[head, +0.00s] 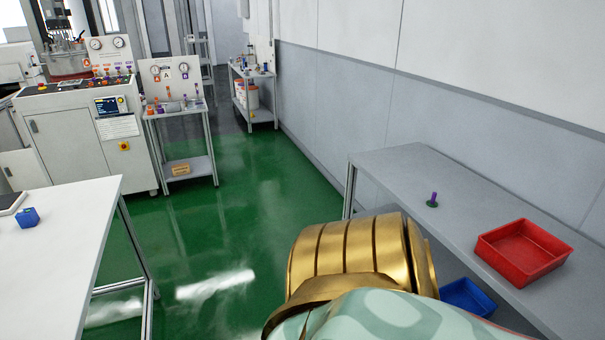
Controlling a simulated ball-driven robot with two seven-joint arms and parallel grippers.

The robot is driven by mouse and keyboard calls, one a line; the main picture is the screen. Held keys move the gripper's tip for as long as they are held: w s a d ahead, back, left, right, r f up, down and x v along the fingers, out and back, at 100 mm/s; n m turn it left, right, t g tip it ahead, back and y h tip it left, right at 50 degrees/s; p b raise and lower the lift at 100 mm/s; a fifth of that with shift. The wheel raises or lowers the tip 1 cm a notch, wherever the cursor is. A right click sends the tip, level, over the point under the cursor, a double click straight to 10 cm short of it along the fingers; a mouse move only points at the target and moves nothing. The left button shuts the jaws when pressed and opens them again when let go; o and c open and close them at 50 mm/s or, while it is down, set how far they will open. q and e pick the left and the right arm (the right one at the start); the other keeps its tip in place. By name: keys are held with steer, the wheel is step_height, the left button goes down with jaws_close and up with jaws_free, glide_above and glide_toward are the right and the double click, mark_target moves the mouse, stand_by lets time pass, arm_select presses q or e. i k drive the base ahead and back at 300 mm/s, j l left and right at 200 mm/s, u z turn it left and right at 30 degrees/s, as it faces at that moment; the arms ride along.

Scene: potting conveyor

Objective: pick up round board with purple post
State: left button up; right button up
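The small round board (431,205) lies flat on the grey table at the right, left of a red tray. It looks dark green, and its purple post (434,197) stands upright from it. A large gold-banded part of my own arm fills the lower middle of the head view, to the left of and nearer than the board. Neither of my gripper fingers is visible. Nothing is seen touching the board.
The red tray (488,258) stands on the grey table (405,170); a blue bin (466,297) is below. A white table (75,215) at left holds a blue object (27,217). Machines and shelves stand behind. The green floor (225,225) between is clear.

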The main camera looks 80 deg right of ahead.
mark_target(431, 203)
steer(key=z, duration=2.95)
